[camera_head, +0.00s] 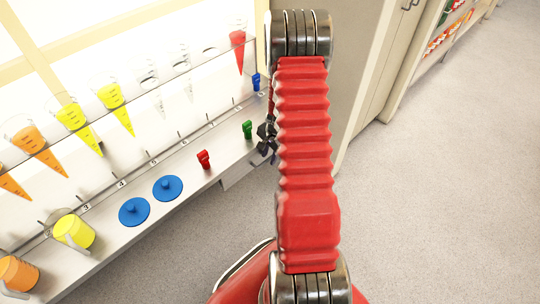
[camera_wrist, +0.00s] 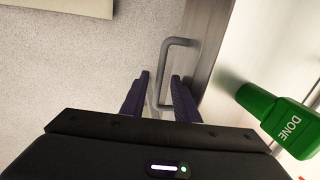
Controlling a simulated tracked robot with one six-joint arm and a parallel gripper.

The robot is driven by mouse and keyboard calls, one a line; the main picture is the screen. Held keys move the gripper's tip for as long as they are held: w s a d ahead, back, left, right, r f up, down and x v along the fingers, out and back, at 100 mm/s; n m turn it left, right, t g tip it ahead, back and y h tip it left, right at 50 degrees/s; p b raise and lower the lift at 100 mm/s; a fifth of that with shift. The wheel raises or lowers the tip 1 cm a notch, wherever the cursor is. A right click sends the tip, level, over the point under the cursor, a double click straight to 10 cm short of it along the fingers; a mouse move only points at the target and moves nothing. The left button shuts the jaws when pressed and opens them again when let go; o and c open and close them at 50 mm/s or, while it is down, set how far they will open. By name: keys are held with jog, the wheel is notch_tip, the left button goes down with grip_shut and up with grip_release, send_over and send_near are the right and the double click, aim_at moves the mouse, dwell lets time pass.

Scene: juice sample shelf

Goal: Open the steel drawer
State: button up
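The steel drawer (camera_wrist: 207,38) shows its front in the wrist view, with a bent grey bar handle (camera_wrist: 163,62) standing out from it. My gripper (camera_wrist: 161,76) is open, with its two dark fingers on either side of the handle bar. Gaps show between the bar and both fingers. In the head view my gripper (camera_head: 266,143) is small and dark at the front edge of the shelf, partly hidden by my red arm. The drawer looks shut, though little of it shows.
The floor (camera_head: 430,200) at right is clear.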

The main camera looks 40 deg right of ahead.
jog(key=shift+c, duration=0.3)
grip_shut()
jog(key=shift+s, duration=0.2)
